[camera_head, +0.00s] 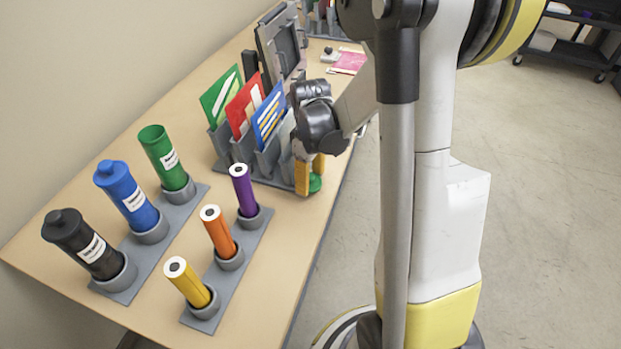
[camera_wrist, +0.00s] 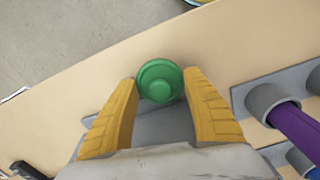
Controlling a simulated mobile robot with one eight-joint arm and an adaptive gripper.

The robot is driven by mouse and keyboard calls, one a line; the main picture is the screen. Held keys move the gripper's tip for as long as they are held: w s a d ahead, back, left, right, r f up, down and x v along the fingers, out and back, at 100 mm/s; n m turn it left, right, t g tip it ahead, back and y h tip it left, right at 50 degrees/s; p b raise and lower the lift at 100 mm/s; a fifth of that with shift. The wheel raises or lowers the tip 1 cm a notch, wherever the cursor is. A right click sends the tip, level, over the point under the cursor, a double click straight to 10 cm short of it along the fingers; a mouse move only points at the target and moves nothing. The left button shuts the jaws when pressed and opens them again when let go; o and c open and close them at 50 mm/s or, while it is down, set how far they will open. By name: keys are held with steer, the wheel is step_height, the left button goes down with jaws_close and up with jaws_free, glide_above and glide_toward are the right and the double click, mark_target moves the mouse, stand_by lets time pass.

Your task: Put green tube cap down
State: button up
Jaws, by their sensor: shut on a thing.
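My gripper (camera_head: 309,175) has yellow fingers and is near the front edge of the table, beside the folder rack. It is shut on the green tube cap (camera_head: 316,183). In the wrist view the round green cap (camera_wrist: 160,80) sits between the two fingertips (camera_wrist: 160,85), with the tabletop around it. I cannot tell whether the cap touches the table. The green tube (camera_head: 160,148) stands tilted in its grey holder, with its top end open and uncapped.
A blue tube (camera_head: 128,190) and a black tube (camera_head: 85,240) wear caps in the same holder. Purple (camera_head: 244,190), orange (camera_head: 219,232) and yellow (camera_head: 188,283) rolls stand in another holder. The folder rack (camera_head: 268,157) is close to my gripper. The table's front edge is near.

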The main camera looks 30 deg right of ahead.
mark_target(311, 176)
steer(key=shift+f, duration=0.2)
steer(key=o, duration=0.9)
steer(key=shift+r, duration=0.15)
step_height(311, 176, up, 12)
steer(key=p, duration=0.5)
steer(key=s+a+r+m+t, duration=0.1)
steer(key=s+a+r+t, duration=0.1)
steer(key=s+a+r, duration=0.1)
steer(key=s+a+r+m+t, duration=0.2)
steer(key=s+a+r, duration=0.2)
steer(key=a, duration=0.2)
steer(key=s+a+r+m+t, duration=0.2)
steer(key=s+a+r+t, duration=0.1)
steer(key=a, duration=0.1)
steer(key=shift+s+a+r, duration=0.15)
steer(key=shift+s+a, duration=0.1)
steer(key=shift+s, duration=0.15)
